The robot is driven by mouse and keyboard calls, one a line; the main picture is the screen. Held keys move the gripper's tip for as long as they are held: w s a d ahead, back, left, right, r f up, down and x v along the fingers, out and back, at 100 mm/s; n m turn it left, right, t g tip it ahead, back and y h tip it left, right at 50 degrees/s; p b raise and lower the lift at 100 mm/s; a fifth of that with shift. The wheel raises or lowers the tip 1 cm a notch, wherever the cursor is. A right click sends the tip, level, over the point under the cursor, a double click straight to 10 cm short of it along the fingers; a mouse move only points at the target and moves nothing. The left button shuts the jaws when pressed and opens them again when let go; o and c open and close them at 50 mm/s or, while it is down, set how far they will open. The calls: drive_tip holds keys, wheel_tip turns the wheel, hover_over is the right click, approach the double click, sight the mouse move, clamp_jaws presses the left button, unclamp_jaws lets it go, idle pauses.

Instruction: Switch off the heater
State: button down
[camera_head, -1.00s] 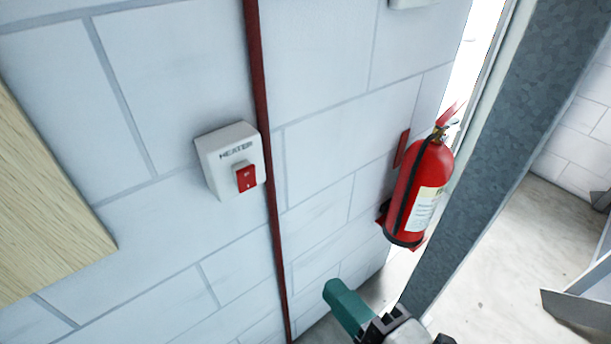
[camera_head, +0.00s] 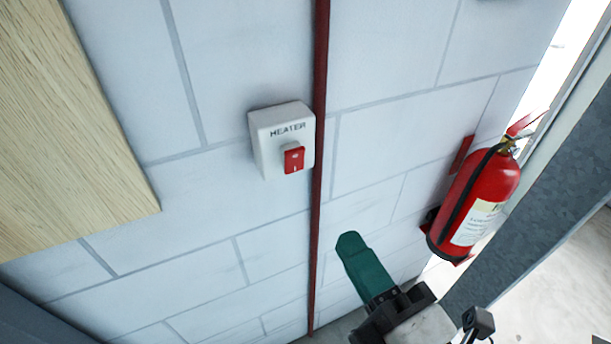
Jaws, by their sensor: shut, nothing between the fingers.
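The heater switch is a white box (camera_head: 268,155) on the white block wall, labelled HEATER. It carries a red rocker (camera_head: 294,159) at its lower right; a small white mark shows on the rocker's lower part. My gripper (camera_head: 351,243) has teal fingers and shows at the lower middle, below and to the right of the switch box. Its fingers are shut together with nothing between them. It appears apart from the switch, with clear wall showing between them.
A dark red vertical pipe (camera_head: 319,120) runs down the wall just right of the switch box. A red fire extinguisher (camera_head: 475,202) hangs to the right, near a grey metal post (camera_head: 545,215). A wooden panel (camera_head: 65,130) is at the left.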

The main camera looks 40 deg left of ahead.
drive_tip(key=a+b, duration=0.2)
drive_tip(key=b, duration=0.1)
drive_tip(key=p, duration=0.3)
approach(296, 156)
drive_tip(key=x, duration=0.5)
drive_tip(key=shift+a+r, duration=0.1)
drive_tip(key=shift+a, duration=0.15)
drive_tip(key=shift+w+a, duration=0.25)
drive_tip(key=shift+a, duration=0.4)
drive_tip(key=shift+a+r+p, duration=0.1)
drive_tip(key=shift+r+p, duration=0.15)
drive_tip(key=shift+p, duration=0.25)
drive_tip(key=shift+f+h, duration=0.15)
drive_tip(key=shift+h, duration=0.15)
drive_tip(key=shift+w, duration=0.1)
